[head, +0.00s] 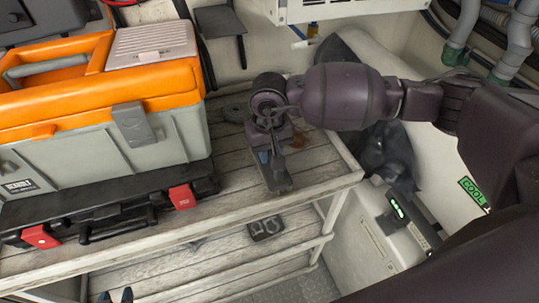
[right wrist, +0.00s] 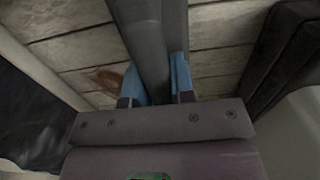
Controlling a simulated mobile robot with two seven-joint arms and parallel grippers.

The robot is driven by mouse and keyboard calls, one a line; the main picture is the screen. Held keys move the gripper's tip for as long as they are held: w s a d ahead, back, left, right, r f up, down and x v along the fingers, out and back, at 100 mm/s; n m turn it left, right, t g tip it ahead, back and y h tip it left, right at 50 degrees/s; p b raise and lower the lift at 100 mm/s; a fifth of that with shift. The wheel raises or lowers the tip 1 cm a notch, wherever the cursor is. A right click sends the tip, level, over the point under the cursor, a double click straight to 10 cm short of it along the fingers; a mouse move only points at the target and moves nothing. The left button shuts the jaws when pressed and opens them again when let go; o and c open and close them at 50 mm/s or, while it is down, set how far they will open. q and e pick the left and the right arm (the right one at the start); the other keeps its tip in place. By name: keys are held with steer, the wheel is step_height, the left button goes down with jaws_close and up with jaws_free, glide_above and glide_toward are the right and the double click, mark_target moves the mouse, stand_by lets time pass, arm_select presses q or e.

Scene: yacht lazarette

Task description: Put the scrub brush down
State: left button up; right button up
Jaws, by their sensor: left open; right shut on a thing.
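The scrub brush shows as a long dark grey bar (head: 277,180) over the top shelf of the wooden rack in the head view. In the right wrist view its grey body (right wrist: 160,45) runs between two blue finger pads. My right gripper (head: 267,157) reaches in from the right, points down and is shut on the brush. I cannot tell whether the brush touches the planks. My left gripper (head: 115,296) shows only as dark tips at the bottom edge, far from the brush; it is open.
The weathered shelf (head: 325,170) has bare planks around the brush. An orange and grey toolbox (head: 175,125) stands on a black case (head: 130,212) with red latches at left. A small black object (head: 267,227) lies lower down. Dark cloth (head: 385,150) hangs at right.

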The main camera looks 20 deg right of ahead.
steer(key=shift+f, duration=0.95)
steer(key=shift+f, duration=0.1)
steer(key=o, duration=0.8)
steer(key=shift+o, duration=0.2)
